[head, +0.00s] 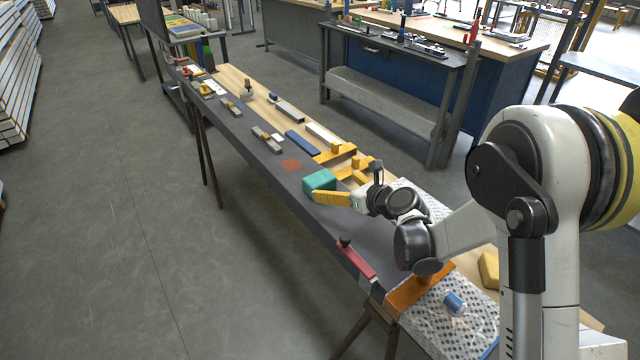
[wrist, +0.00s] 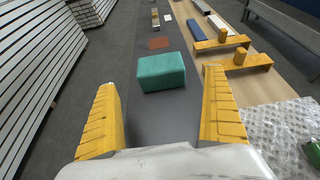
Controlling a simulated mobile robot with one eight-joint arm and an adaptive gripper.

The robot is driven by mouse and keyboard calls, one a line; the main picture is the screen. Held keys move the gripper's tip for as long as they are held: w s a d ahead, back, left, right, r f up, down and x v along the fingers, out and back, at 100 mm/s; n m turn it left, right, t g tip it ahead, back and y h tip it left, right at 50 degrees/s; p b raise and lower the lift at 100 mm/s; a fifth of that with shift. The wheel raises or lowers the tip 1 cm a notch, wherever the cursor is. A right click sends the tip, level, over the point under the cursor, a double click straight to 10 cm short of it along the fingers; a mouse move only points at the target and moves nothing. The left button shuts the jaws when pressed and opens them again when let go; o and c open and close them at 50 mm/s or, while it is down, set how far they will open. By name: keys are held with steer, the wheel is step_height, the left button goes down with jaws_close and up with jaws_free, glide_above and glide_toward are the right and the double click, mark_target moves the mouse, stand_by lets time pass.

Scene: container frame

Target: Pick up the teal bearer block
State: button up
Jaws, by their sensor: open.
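The teal bearer block (head: 320,181) sits on the dark grey strip of the long bench (head: 262,160) in the head view. In the wrist view the teal block (wrist: 161,73) lies ahead of my gripper (wrist: 163,112), between the lines of its two yellow fingers. My gripper (head: 332,199) is open with nothing between its fingers. In the head view its yellow finger shows close in front of the block. The block looks clear of both fingers in the wrist view.
A rust-coloured patch (head: 292,165) lies beyond the block. Yellow-orange brackets (head: 350,168) stand on the wood strip to the right. A red bar (head: 356,262) lies nearer on the bench edge. Bubble wrap (head: 425,315) covers the bench's near end.

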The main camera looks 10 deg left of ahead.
mark_target(320, 181)
steer(key=b+x, duration=0.1)
steer(key=x, duration=0.3)
steer(key=shift+f, duration=0.1)
steer(key=b+x, duration=0.2)
steer(key=x, duration=0.3)
steer(key=shift+f, duration=0.15)
steer(key=shift+s, duration=0.1)
steer(key=c, duration=0.9)
